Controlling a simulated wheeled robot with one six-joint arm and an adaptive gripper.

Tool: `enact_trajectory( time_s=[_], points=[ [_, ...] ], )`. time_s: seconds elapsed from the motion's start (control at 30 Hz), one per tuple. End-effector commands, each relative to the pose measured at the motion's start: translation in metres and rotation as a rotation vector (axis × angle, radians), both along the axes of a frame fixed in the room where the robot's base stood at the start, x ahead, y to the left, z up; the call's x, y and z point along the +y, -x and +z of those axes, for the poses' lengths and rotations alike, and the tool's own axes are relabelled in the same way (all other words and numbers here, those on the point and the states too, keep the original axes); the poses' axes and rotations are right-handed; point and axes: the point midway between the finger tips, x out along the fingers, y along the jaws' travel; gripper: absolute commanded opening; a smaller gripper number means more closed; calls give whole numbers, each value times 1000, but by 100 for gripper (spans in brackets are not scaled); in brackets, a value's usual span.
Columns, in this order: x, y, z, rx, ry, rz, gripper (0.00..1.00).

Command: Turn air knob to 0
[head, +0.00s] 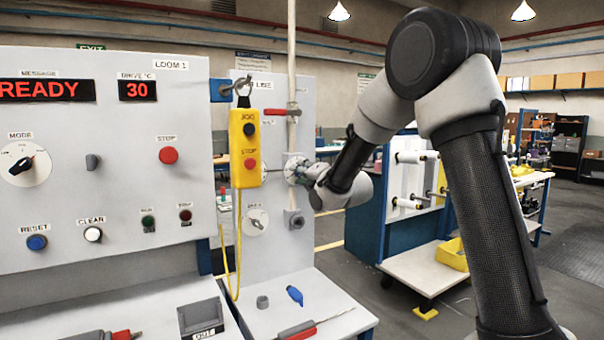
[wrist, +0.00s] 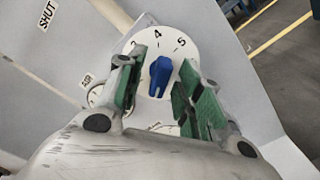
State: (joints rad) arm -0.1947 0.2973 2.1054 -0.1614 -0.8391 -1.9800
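A blue knob (wrist: 160,75) sits on a white round dial (wrist: 150,42) marked 3, 4 and 5 at its visible edge. An AIR label stands left of this dial in the wrist view. My gripper (wrist: 157,82) is open, with one green-padded finger on each side of the knob and a visible gap on both sides. The fingers hide parts of the dial, and I cannot tell for certain which number the knob points at. In the head view my gripper (head: 303,172) is at the white dial (head: 292,163) on the grey panel; the knob is hidden there.
A yellow pendant box (head: 245,168) with buttons hangs just left of my gripper. A red-handled valve (head: 280,112) is above, and another dial (head: 255,222) and a grey fitting (head: 294,219) are below. A shelf (head: 320,325) with loose tools juts out underneath.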

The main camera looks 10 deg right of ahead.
Motion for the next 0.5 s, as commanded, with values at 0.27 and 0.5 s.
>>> enact_trajectory(
  time_s=[0.27, 0.5],
  points=[
    [-2, 5, 0, 1, -2, 0, 36],
    [-14, 41, 0, 1, -3, -1, 36]
  ],
)
